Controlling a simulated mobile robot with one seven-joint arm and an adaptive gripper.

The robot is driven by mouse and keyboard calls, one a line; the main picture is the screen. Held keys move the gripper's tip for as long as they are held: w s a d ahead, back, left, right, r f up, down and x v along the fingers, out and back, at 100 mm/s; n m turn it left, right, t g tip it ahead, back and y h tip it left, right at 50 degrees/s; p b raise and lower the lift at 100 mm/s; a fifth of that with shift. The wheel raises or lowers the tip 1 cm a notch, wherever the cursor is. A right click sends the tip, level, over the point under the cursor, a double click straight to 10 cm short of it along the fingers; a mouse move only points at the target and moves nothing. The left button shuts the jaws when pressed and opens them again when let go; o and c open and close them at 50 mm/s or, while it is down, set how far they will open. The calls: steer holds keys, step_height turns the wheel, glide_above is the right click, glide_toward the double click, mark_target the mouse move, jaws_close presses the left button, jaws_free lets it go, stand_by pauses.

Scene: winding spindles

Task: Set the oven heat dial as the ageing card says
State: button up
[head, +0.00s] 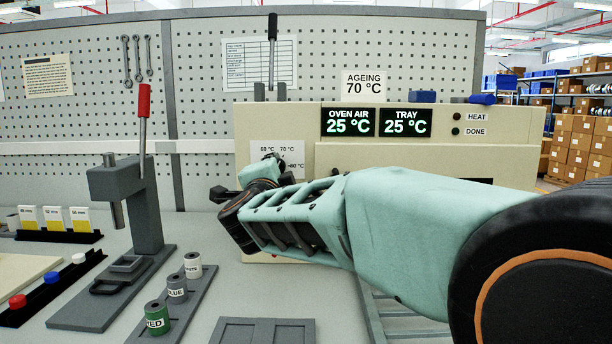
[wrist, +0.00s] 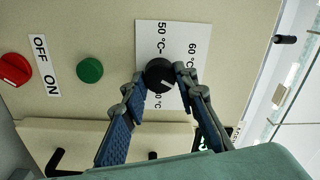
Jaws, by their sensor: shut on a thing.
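The ageing card (head: 364,86) stands on top of the oven (head: 520,128) and reads 70 °C. The black heat dial (wrist: 159,73) sits on a white scale plate (wrist: 178,35) in the wrist view, with 50 °C and 60 °C readable and other marks partly covered. My gripper (wrist: 160,76) is shut on the dial, one finger on each side.
The oven air display (head: 348,122) and tray display (head: 405,122) both read 25 °C. The HEAT and DONE lamps look dark. A press (head: 125,200) stands at left.

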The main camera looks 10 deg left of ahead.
steer(key=shift+m, duration=0.3)
steer(key=o, duration=1.2)
steer(key=shift+c, duration=0.2)
steer(key=v, duration=0.7)
steer(key=shift+s, duration=0.3)
steer(key=shift+d+r, duration=0.1)
steer(key=shift+r, duration=0.05)
